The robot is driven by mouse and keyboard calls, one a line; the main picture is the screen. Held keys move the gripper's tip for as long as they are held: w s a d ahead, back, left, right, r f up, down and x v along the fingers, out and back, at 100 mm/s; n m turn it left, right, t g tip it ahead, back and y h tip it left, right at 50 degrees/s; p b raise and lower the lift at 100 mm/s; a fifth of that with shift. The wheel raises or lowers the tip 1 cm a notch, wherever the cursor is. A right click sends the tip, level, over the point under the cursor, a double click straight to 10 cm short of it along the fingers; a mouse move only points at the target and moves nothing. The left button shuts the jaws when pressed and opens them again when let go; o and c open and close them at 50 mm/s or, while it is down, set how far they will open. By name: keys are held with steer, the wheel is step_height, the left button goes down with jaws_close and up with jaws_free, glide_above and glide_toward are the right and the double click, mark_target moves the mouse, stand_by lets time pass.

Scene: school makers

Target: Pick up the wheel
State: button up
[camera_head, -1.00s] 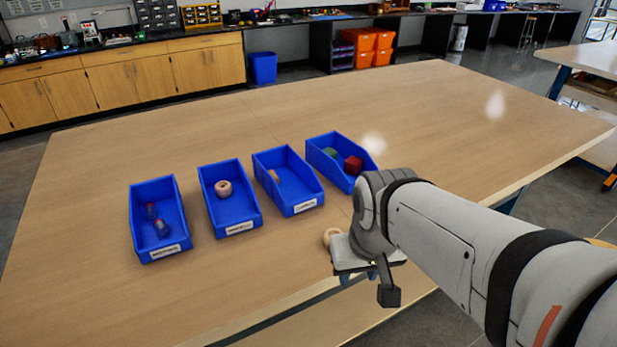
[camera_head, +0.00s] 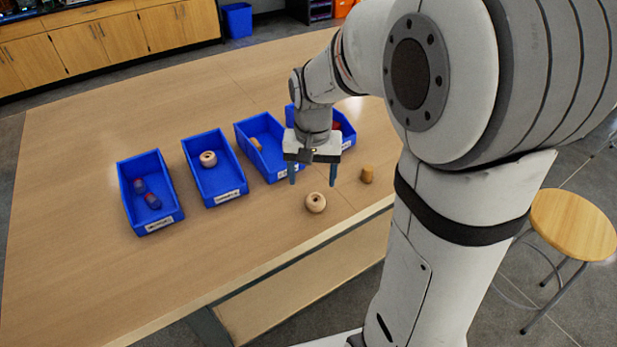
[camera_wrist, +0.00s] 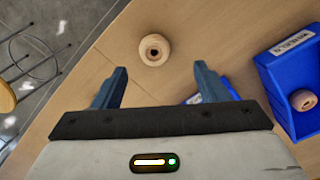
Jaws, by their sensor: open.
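A round wooden wheel (camera_head: 316,202) with a dark centre hole lies on the bare tabletop near the front edge. In the wrist view the wheel (camera_wrist: 154,50) lies beyond the fingertips, roughly midway between them. My gripper (camera_head: 312,183) is open and empty, with its fingers pointing down above the table, just behind the wheel in the head view. The two fingers (camera_wrist: 160,78) show well apart in the wrist view. A second wooden wheel (camera_head: 208,159) lies in a blue bin (camera_head: 233,196); it also shows in the wrist view (camera_wrist: 303,100).
A wooden cylinder (camera_head: 367,175) stands right of the gripper. The left blue bin (camera_head: 171,213) holds red-and-blue pieces. Another blue bin (camera_head: 270,128) holds a wooden piece; the rightmost bin (camera_head: 347,129) is partly hidden by my arm. A stool (camera_head: 572,224) stands at right.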

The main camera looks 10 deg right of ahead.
mark_target(316, 198)
steer(key=f, duration=0.5)
steer(key=d+f+p, duration=0.1)
steer(key=f, duration=0.1)
steer(key=shift+f, duration=0.25)
steer(key=c, duration=1.1)
